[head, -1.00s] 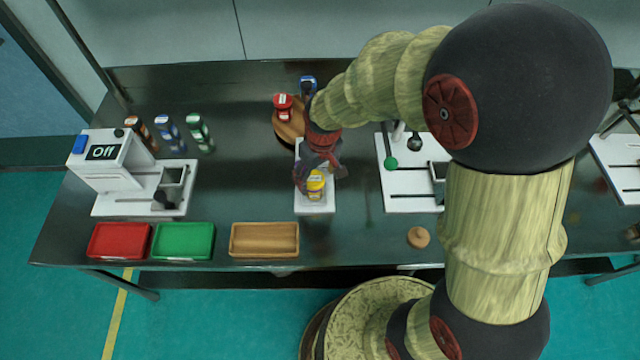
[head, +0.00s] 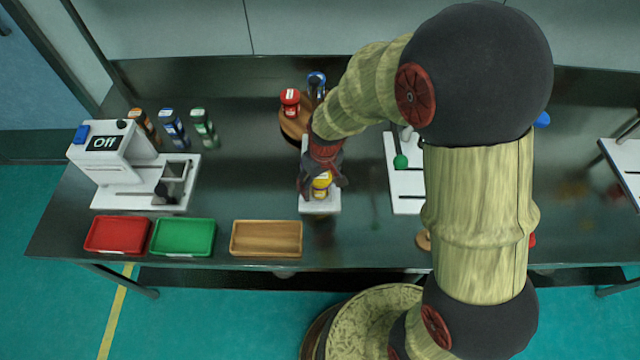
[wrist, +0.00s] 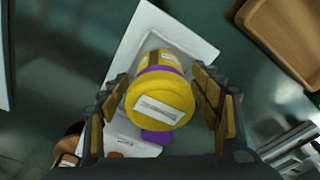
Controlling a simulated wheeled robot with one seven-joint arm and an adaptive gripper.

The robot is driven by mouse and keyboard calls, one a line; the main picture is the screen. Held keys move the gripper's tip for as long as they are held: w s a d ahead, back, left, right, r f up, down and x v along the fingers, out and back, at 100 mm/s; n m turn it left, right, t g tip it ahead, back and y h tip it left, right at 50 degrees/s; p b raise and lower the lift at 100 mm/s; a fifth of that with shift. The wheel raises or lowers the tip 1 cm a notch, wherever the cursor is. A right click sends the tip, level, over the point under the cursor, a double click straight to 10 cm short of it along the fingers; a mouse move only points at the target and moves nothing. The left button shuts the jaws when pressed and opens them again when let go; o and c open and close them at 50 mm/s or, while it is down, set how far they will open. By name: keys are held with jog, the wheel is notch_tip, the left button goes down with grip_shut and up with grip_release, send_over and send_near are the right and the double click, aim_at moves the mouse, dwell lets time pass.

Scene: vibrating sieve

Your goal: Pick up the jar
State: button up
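The jar with a yellow lid and a purple band (wrist: 160,98) stands on a white plate (wrist: 190,32). In the head view the jar (head: 321,183) is partly hidden by my gripper (head: 322,184). In the wrist view my gripper (wrist: 161,100) has one finger on each side of the jar's lid. The fingers are apart, with a narrow gap to the lid visible on both sides. The lid faces the wrist camera and carries a white label.
Behind the plate, a red jar (head: 290,101) and a blue jar (head: 316,85) stand on a round wooden board (head: 291,127). A wooden tray (head: 266,252), a green tray (head: 183,252) and a red tray (head: 117,250) line the table's front left. A white device reading Off (head: 106,160) stands at left.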

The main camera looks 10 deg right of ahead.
jog(key=c, duration=1.3)
jog(key=shift+r, duration=0.15)
